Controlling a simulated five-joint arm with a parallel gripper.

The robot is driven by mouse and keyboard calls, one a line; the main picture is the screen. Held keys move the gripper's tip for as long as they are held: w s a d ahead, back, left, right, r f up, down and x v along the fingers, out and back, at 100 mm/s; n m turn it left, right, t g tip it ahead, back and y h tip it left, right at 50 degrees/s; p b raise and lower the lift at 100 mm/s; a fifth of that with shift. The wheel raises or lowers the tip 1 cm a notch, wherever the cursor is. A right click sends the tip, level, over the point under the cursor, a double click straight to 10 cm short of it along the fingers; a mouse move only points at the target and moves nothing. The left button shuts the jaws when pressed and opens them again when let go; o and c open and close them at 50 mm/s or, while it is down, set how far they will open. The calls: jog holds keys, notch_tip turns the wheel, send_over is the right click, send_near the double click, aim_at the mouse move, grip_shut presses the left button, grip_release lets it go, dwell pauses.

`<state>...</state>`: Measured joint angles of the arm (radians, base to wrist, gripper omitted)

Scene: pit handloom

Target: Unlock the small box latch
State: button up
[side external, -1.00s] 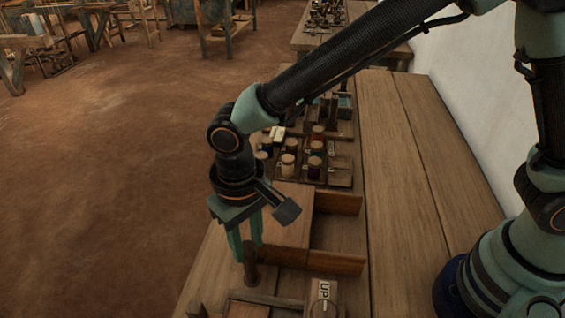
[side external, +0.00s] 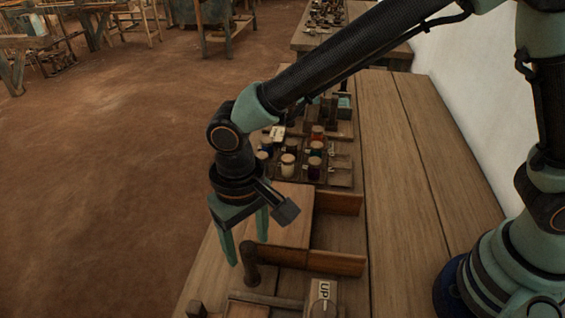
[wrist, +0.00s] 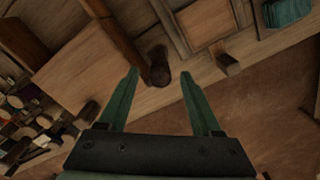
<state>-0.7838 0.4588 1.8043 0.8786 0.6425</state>
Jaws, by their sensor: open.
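A wooden box with a flat light panel (side external: 285,222) sits on the bench below my gripper (side external: 247,251). A dark upright knob (side external: 251,272) stands at its near left corner, joined to a dark wooden bar. In the wrist view the knob (wrist: 160,73) lies between my two green fingertips, at the end of the bar (wrist: 125,42). My gripper is open. Its fingers are spread on either side of the knob and show a gap to it in the wrist view. I cannot tell the exact height of the fingertips against the knob.
A block marked "UP" (side external: 323,291) lies at the near edge of the side view. Several corked jars (side external: 288,166) stand in a tray behind the box. Upright boards (side external: 340,264) stick out right of the panel. The bench (side external: 410,200) is clear to the right.

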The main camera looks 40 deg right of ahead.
aim_at(248, 246)
notch_tip(248, 246, up, 12)
dwell(0.5)
jog(key=d+r+t, duration=0.1)
jog(key=d+t, duration=0.1)
jog(key=d, duration=1.3)
jog(key=s+d+r+m+t, duration=0.1)
jog(key=d+r+t, duration=0.1)
jog(key=d, duration=1.3)
jog(key=shift+s+r+m+t, duration=0.15)
jog(key=shift+s+m+t, duration=0.15)
jog(key=shift+t, duration=0.5)
